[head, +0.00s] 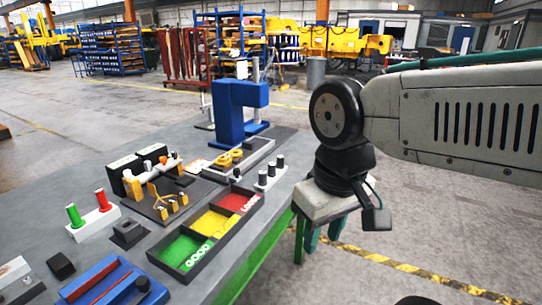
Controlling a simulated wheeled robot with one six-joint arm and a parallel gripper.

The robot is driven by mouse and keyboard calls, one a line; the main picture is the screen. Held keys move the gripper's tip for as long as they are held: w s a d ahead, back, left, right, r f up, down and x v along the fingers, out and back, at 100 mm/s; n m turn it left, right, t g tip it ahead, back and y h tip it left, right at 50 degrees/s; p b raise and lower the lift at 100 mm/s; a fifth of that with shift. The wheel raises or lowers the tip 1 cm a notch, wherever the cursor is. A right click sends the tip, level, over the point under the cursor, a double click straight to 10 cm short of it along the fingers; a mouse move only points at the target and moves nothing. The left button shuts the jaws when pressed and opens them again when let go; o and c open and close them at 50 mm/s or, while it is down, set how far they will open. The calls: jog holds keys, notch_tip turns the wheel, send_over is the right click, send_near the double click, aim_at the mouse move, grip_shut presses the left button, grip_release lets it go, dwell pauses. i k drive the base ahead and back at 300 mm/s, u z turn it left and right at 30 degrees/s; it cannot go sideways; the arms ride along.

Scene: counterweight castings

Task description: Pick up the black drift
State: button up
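A small rack (268,180) stands beside the three-part tray, with several short black upright pins (271,169) in it. One of these may be the black drift; I cannot tell which. My gripper (318,238) hangs over the right edge of the bench, to the right of the rack and apart from it. It points down. Its teal fingers look spread, with nothing seen between them. The gripper body hides part of the fingers.
A tray (243,228) with green, yellow and red compartments lies at the bench's right edge. A blue press (230,115) stands behind. A stand with green and red handles (95,222), black blocks (62,265) and a blue fixture (110,285) are on the left.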

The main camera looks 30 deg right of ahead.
aim_at(271, 173)
jog(key=z, duration=0.8)
jog(key=k, duration=1.1)
jog(key=z, duration=0.95)
jog(key=i, duration=1.8)
jog(key=u, duration=1.55)
jog(key=i, duration=0.7)
jog(key=u, duration=2.9)
jog(key=k, duration=0.9)
jog(key=z, duration=1.4)
